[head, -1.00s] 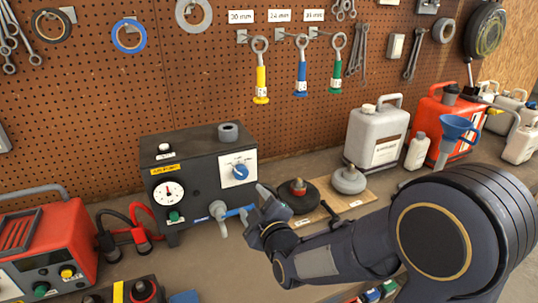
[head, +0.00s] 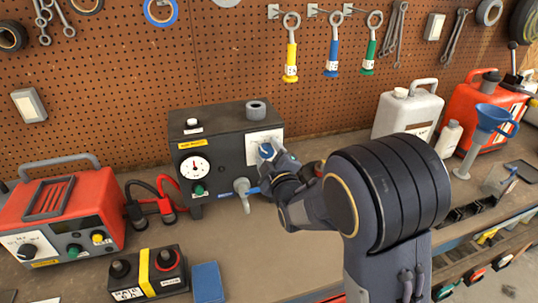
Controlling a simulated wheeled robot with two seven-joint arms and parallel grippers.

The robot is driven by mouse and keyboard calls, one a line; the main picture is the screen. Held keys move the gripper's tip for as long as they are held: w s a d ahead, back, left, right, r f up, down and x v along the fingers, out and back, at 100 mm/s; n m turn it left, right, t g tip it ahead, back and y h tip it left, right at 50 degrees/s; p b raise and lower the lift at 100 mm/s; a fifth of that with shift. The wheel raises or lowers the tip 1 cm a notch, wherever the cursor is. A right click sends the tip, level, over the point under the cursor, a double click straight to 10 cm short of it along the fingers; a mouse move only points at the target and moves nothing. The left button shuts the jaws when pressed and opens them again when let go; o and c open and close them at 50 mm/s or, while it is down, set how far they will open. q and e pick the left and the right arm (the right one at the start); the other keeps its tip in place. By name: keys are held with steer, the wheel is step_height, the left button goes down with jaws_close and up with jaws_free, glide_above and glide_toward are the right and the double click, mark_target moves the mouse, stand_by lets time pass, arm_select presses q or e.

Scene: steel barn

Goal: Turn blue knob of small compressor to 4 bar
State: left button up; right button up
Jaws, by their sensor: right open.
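The small compressor (head: 228,165) is a dark box on the bench against the pegboard. Its blue knob (head: 266,152) sits on a white plate on the front, at the right. My right gripper (head: 272,154) is at the knob, with its open fingers beside it; I cannot tell whether they touch it. The gripper hides part of the knob and plate, so the knob's setting cannot be read. The round white gauge (head: 195,167) is at the front left, its needle pointing roughly up; its figures are too small to read. My left gripper is not in view.
A red battery charger (head: 75,215) with cables stands at the left. A black box with a yellow stripe (head: 145,272) and a blue block (head: 207,282) lie in front. A grey hose fitting (head: 242,190) sticks out below the knob. White (head: 408,112) and red canisters stand at the right.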

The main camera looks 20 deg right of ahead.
steer(key=c, duration=1)
steer(key=shift+f+m+b, duration=0.15)
steer(key=shift+m+b, duration=0.55)
steer(key=shift+b, duration=0.15)
steer(key=m+b, duration=0.3)
steer(key=shift+f, duration=0.1)
steer(key=shift+m+b, duration=1.9)
steer(key=shift+m, duration=0.3)
steer(key=o, duration=1)
steer(key=shift+r, duration=0.2)
steer(key=shift+s, duration=0.1)
